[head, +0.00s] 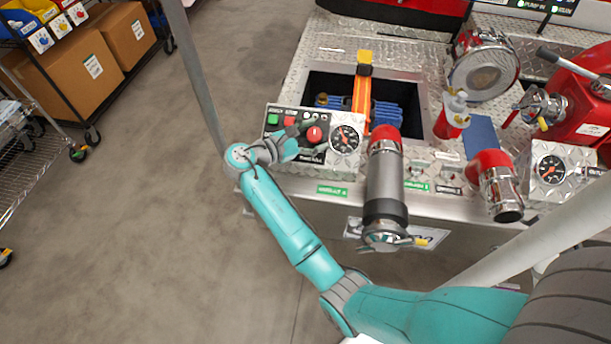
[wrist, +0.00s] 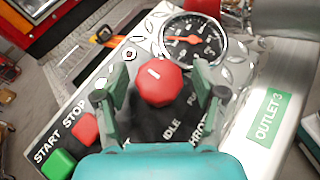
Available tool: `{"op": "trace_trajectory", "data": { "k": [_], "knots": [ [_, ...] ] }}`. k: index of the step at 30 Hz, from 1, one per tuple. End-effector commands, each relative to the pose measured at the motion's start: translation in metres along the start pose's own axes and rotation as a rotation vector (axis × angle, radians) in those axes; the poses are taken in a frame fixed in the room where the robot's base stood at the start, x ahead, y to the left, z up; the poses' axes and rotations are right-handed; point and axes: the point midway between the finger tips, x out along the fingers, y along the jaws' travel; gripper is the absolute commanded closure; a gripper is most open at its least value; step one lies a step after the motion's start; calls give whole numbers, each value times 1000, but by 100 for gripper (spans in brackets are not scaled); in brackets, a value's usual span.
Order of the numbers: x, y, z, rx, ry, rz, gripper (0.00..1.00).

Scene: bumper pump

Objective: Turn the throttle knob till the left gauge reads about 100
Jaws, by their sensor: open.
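The throttle knob is a round red knob with a white mark (wrist: 163,83) on the control panel. It also shows in the head view (head: 314,135). My gripper (wrist: 160,90) is open, with one finger on each side of the knob; I cannot tell whether either finger touches it. My gripper also shows in the head view (head: 297,142), reaching over the panel from the left. The left gauge (head: 345,139) is a black dial with a white rim, right of the knob. In the wrist view the gauge (wrist: 193,40) has a red needle pointing left; its numbers are too small to read surely.
A green START button (wrist: 57,163) and a red STOP button (wrist: 84,128) sit left of the knob. A red-capped pipe (head: 386,185) stands right of the panel. Another gauge (head: 551,169) is far right. Open floor (head: 150,220) lies to the left.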

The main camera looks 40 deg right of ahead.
Motion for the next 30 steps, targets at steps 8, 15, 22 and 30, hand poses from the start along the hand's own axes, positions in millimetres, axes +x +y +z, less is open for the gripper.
{"op": "trace_trajectory", "data": {
  "k": [8,15,22,30],
  "knots": [
    [1,-2,0,-138,-12,231,30],
    [1,-2,0,-248,-21,417,30],
    [1,-2,0,-339,-29,569,30],
    [-13,-9,1,-393,-33,666,30]
  ]
}}
